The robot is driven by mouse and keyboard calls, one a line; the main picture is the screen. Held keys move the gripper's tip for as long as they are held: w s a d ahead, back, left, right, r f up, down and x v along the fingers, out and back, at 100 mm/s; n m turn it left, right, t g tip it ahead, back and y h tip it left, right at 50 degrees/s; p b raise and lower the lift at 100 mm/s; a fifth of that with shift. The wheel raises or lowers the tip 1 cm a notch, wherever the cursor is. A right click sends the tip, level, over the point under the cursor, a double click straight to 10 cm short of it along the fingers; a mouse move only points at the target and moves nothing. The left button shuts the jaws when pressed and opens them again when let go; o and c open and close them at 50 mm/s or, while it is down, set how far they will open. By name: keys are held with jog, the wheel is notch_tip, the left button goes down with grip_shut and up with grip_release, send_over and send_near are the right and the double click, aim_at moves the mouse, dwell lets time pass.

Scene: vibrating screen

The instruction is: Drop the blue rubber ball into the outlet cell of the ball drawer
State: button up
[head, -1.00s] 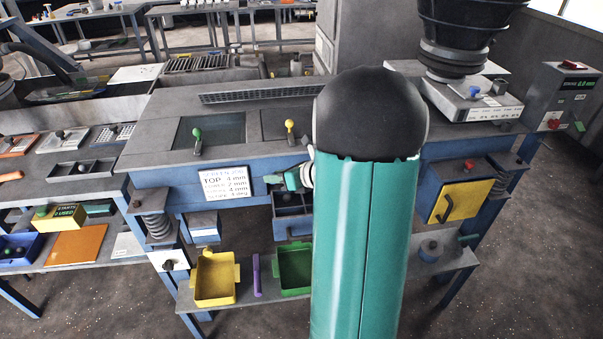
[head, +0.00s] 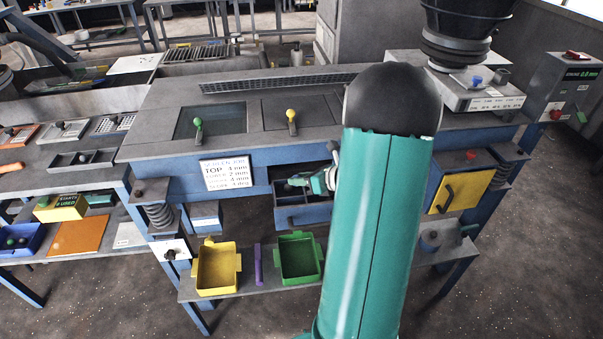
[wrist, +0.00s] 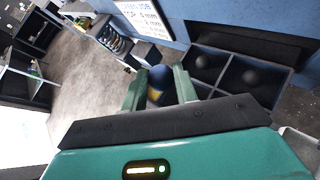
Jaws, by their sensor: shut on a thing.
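The blue rubber ball (wrist: 157,78), with a yellowish patch on its lower side, sits between the two green fingers of my gripper (wrist: 159,88) in the wrist view. My gripper is shut on it. The ball drawer (wrist: 203,91) lies just right of the fingers, pulled open, with several dark cells. Dark rounded shapes show in some cells. The ball cannot be made out there. I cannot tell which cell is the outlet cell.
A yellow bin (head: 217,270) and a green bin (head: 299,258) stand on the shelf below, with a purple bar (head: 258,264) between them. A white sign (head: 226,173) is left of the drawer. A yellow door (head: 466,192) is to its right.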

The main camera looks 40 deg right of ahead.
jog(key=o, duration=1)
jog(key=v, duration=1.3)
jog(key=shift+s+d+r, duration=0.15)
jog(key=shift+s+d, duration=0.05)
jog(key=shift+s, duration=0.15)
